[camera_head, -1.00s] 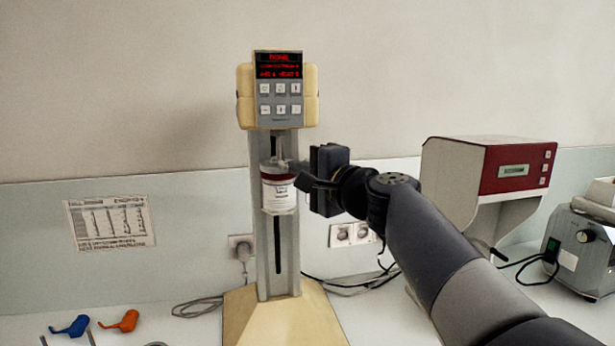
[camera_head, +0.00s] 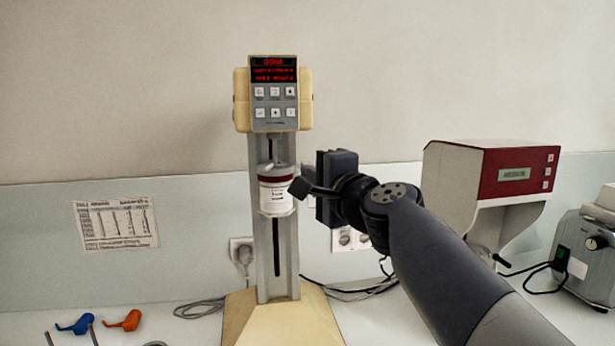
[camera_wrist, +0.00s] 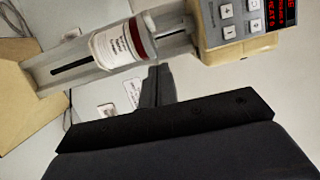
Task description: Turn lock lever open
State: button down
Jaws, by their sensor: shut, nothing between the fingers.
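The cream mill (camera_head: 274,230) stands upright on the bench, with a cream head and a grey column. A white jar (camera_head: 275,197) with a dark red band sits in front of the column, and it also shows in the wrist view (camera_wrist: 112,48). A small pale part (camera_head: 268,168) shows at the jar's top; I cannot tell for sure whether it is the lock lever. My gripper (camera_head: 298,188) is shut and empty, its tips just right of the jar's upper part. The wrist view shows the shut fingers (camera_wrist: 158,82) beside the jar; I cannot tell whether they touch it.
The red display (camera_head: 274,71) and buttons are on the mill's head. A red and white machine (camera_head: 500,180) and a grey device (camera_head: 580,255) stand at right. Blue (camera_head: 75,325) and orange (camera_head: 122,320) items lie at front left. Cables run behind the mill.

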jog(key=s+a, duration=0.1)
jog(key=s, duration=0.7)
jog(key=shift+s+p, duration=0.2)
jog(key=shift+p, duration=0.15)
jog(key=shift+f, duration=0.1)
